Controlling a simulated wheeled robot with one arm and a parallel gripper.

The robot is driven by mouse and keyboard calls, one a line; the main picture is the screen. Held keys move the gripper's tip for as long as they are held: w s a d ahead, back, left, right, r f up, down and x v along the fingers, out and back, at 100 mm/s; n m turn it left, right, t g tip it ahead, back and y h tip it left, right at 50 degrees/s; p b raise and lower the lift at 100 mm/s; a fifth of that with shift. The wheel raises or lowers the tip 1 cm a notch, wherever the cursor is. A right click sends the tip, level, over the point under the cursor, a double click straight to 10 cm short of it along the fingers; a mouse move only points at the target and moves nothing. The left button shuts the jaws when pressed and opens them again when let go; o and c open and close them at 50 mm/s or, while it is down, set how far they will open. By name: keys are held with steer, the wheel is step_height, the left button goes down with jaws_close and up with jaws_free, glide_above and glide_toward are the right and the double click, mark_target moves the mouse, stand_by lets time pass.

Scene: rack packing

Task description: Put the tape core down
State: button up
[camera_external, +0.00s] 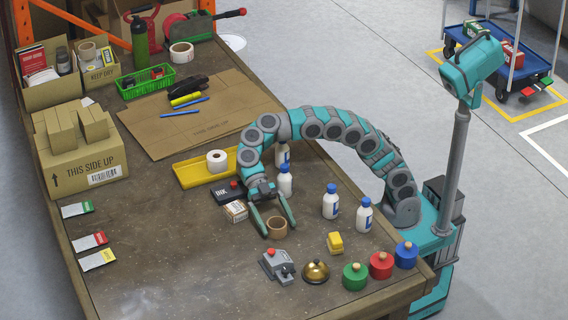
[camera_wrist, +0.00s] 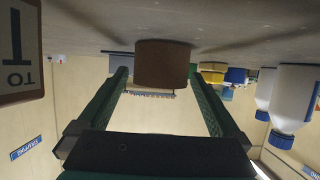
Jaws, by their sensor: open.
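The tape core (camera_external: 277,227) is a brown cardboard ring standing upright on the table (camera_external: 180,250). My gripper (camera_external: 277,226) is open, with its two green fingers spread on either side of the core. In the wrist view, which looks upside down, the core (camera_wrist: 163,64) sits between the fingertips of my gripper (camera_wrist: 163,80), with a visible gap on each side. I cannot tell whether its far side touches anything.
A small box (camera_external: 235,211) and an ink box (camera_external: 228,192) lie just left of my gripper. White bottles (camera_external: 331,202) stand to the right. A grey device (camera_external: 278,266) and a brass bell (camera_external: 316,271) stand in front.

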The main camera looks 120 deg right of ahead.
steer(key=shift+d+r+p, duration=0.1)
steer(key=shift+r+p, duration=0.7)
steer(key=shift+p, duration=0.3)
steer(key=b+v, duration=0.1)
steer(key=v, duration=1)
steer(key=shift+d+b, duration=0.35)
steer(key=shift+b, duration=0.05)
